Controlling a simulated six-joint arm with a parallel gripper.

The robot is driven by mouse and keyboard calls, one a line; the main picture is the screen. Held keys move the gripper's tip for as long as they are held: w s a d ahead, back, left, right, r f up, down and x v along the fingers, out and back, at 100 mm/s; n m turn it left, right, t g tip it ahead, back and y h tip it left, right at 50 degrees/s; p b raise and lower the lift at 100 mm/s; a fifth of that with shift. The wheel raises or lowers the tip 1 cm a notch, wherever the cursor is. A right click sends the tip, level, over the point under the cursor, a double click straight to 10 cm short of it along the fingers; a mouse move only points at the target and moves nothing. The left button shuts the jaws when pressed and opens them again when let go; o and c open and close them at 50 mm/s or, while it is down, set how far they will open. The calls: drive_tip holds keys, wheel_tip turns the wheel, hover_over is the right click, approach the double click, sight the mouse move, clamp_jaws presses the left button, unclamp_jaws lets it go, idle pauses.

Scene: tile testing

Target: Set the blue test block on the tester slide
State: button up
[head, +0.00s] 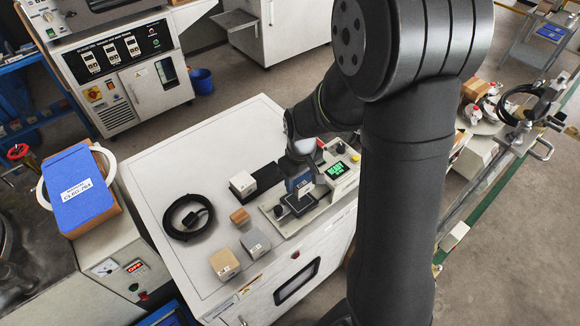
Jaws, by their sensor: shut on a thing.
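My gripper (299,178) points down over the tester (333,168), a light-coloured unit with a lit green display on the white cabinet top. It is shut on the blue test block (304,188), which shows only as a small blue patch at the fingertips. The dark tester slide (298,205) is just below the block, on the tester's grey base. I cannot tell whether the block touches the slide. My arm covers the area right of the tester.
A white block (243,184), a small brown block (240,216), a grey block (255,243) and a tan block (224,264) stand left of the tester. A black cable coil (187,217) lies further left. The back left of the cabinet top (190,150) is clear.

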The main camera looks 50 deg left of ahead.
sight(299, 201)
drive_tip(key=shift+f, duration=3.1)
drive_tip(key=shift+f, duration=0.3)
drive_tip(key=o, duration=1.7)
drive_tip(key=shift+r, duration=3)
drive_tip(key=shift+f, duration=3.05)
